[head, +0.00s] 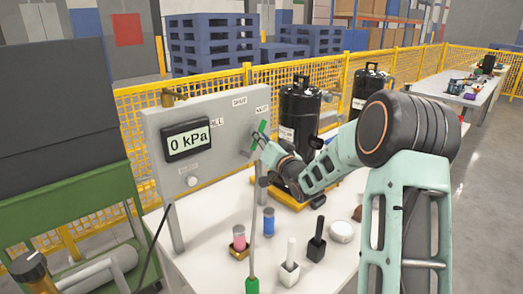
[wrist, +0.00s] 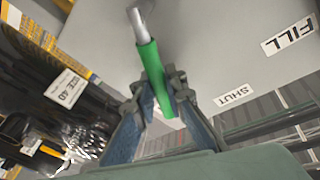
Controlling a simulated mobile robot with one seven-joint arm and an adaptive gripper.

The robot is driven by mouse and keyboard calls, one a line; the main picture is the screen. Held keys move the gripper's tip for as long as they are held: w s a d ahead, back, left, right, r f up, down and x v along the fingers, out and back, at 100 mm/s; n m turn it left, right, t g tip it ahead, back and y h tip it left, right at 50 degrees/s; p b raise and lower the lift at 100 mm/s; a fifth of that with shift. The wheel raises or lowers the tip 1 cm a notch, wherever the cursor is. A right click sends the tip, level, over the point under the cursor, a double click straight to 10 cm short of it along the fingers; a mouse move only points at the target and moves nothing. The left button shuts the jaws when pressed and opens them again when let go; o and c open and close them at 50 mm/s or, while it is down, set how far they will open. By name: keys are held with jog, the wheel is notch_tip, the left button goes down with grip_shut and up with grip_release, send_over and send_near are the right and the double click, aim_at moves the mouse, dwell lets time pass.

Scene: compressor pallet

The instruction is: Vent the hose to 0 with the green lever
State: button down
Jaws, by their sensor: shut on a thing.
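The green lever (head: 262,127) is on the right part of the grey panel (head: 212,187), beside the VENT label. In the wrist view the lever's green sleeve (wrist: 151,62) runs from a metal stem down between my fingers. My gripper (head: 261,141) is shut on the lever; its two fingers (wrist: 157,96) press on either side of the sleeve. The gauge (head: 188,139) on the panel reads 0 kPa.
Black cylinders (head: 299,115) stand behind my arm. A yellow fence (head: 225,85) runs behind the panel.

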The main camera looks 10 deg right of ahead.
jog(key=n+b, duration=0.1)
jog(key=b, duration=0.1)
jog(key=s+a+n+y+b, duration=0.1)
jog(key=n+b, duration=0.1)
jog(key=b, duration=0.1)
jog(key=a+n+b, duration=0.1)
jog(key=n+b, duration=0.1)
jog(key=b, duration=0.1)
jog(key=shift+s+a+r+t+y, duration=0.1)
jog(key=shift+s+r+t+y, duration=0.05)
jog(key=shift+s+t+y, duration=0.2)
jog(key=shift+s+a+r+n+y+b, duration=0.15)
jog(key=shift+a+n+b, duration=0.1)
jog(key=shift+n+b, duration=0.3)
jog(key=shift+s+a+r+n+y+b, duration=0.1)
jog(key=shift+a+n+b, duration=0.1)
jog(key=shift+n+b, duration=0.35)
jog(key=shift+r, duration=0.1)
jog(key=c, duration=1.9)
grip_release()
jog(key=shift+c, duration=0.2)
jog(key=v, duration=1.2)
